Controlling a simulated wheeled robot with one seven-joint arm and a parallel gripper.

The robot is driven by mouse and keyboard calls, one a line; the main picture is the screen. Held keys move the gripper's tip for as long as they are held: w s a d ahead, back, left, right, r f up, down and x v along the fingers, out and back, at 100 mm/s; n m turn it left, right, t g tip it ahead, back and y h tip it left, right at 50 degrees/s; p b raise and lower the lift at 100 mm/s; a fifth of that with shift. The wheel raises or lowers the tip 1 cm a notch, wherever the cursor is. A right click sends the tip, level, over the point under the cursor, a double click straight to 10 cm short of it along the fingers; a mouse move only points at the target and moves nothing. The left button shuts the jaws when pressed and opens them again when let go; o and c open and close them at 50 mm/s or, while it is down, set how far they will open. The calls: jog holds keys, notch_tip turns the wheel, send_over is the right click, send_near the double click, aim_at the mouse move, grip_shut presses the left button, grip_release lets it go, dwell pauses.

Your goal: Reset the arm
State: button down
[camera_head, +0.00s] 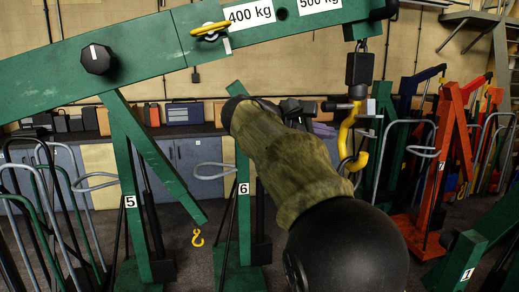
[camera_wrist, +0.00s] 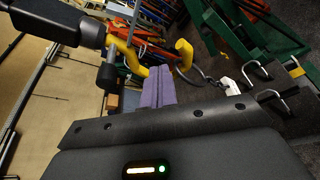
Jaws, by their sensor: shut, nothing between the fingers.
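My gripper (camera_wrist: 160,72) shows in the wrist view as two lavender fingers pressed together, with nothing between them. A large yellow hook (camera_wrist: 123,52) is close beyond the fingertips there; I cannot tell whether they touch. In the head view my arm (camera_head: 290,165), in an olive sleeve with black joints, reaches up and to the left from the bottom right. It hides most of my gripper there. The yellow hook (camera_head: 345,130) hangs from a black block (camera_head: 360,69) under the green boom (camera_head: 140,52), to the right of my arm.
Green hoist frames marked 5 (camera_head: 130,185) and 6 (camera_head: 243,215) stand at left and centre. A small yellow hook (camera_head: 198,238) hangs between them. An orange hoist (camera_head: 447,150) stands at right. Grey cabinets (camera_head: 190,163) line the back wall.

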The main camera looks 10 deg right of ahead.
jog(key=s+a+f+m+g+y, duration=0.2)
jog(key=f+y, duration=0.5)
jog(key=f, duration=1.7)
jog(key=s+a+f+m+y, duration=0.2)
jog(key=s+f+m, duration=0.3)
jog(key=s+f, duration=0.4)
jog(key=s+a+f+m+y, duration=0.2)
jog(key=s+f+m+y, duration=0.3)
jog(key=s+f, duration=0.5)
jog(key=shift+a+m+g+b, duration=0.3)
jog(key=shift+b, duration=0.1)
